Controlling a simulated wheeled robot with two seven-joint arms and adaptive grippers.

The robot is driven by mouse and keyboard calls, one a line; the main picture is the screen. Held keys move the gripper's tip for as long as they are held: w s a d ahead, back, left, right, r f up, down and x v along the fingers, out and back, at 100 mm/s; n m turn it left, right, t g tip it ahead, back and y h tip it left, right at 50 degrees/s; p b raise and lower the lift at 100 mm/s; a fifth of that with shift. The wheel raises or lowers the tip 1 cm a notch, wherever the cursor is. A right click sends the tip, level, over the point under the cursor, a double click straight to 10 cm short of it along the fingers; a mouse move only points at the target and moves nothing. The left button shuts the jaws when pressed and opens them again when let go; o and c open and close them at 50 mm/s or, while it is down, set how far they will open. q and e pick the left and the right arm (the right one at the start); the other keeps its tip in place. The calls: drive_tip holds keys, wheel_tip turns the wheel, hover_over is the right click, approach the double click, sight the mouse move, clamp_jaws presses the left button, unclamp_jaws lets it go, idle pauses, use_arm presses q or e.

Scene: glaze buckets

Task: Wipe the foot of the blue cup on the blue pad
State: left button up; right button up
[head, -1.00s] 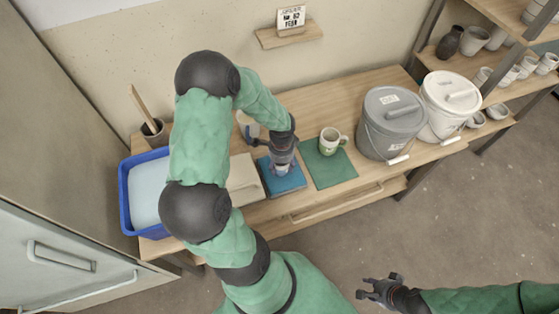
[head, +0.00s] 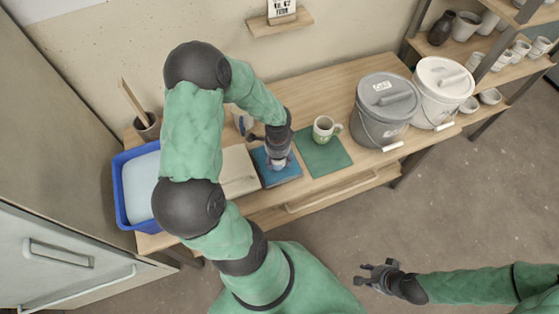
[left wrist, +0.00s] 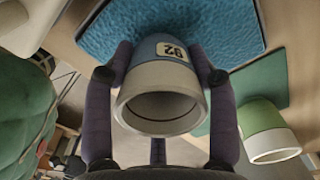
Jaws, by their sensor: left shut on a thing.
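The blue cup (left wrist: 165,85) has a white band at its open rim and a number label. My left gripper (left wrist: 162,72) is shut on it, one finger on each side. In the left wrist view the rim faces the camera and the far end is toward the blue pad (left wrist: 235,28). In the head view my left gripper (head: 279,152) is over the blue pad (head: 286,178) and mostly hides the cup. I cannot tell whether the foot touches the pad. My right gripper (head: 377,273) looks open and empty, away from the table's front.
A green pad (head: 325,160) with a green-and-white mug (head: 324,129) lies right of the blue pad. A pale board (head: 238,172) and a blue basin (head: 120,190) are left. Grey (head: 384,112) and white (head: 440,92) buckets stand right.

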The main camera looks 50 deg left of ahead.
use_arm(q)
drive_tip(key=shift+w+a+p, duration=0.3)
drive_tip(key=shift+w+a, duration=0.05)
drive_tip(key=shift+a, duration=0.45)
drive_tip(key=shift+w+a+p, duration=0.3)
drive_tip(key=shift+a, duration=0.55)
drive_tip(key=shift+w+a+p, duration=0.3)
drive_tip(key=shift+w+a, duration=0.05)
drive_tip(key=shift+a, duration=0.45)
drive_tip(key=shift+s+d+b, duration=0.35)
drive_tip(key=shift+s+d, duration=0.1)
drive_tip(key=shift+d, duration=0.65)
drive_tip(key=shift+s+d+b, duration=0.35)
drive_tip(key=shift+s+d, duration=0.1)
drive_tip(key=shift+d, duration=0.65)
drive_tip(key=shift+s+d+b, duration=0.35)
drive_tip(key=shift+s+d, duration=0.1)
drive_tip(key=shift+d, duration=0.65)
wheel_tip(320, 180, up, 7)
drive_tip(key=p, duration=0.6)
drive_tip(key=shift+w, duration=0.1)
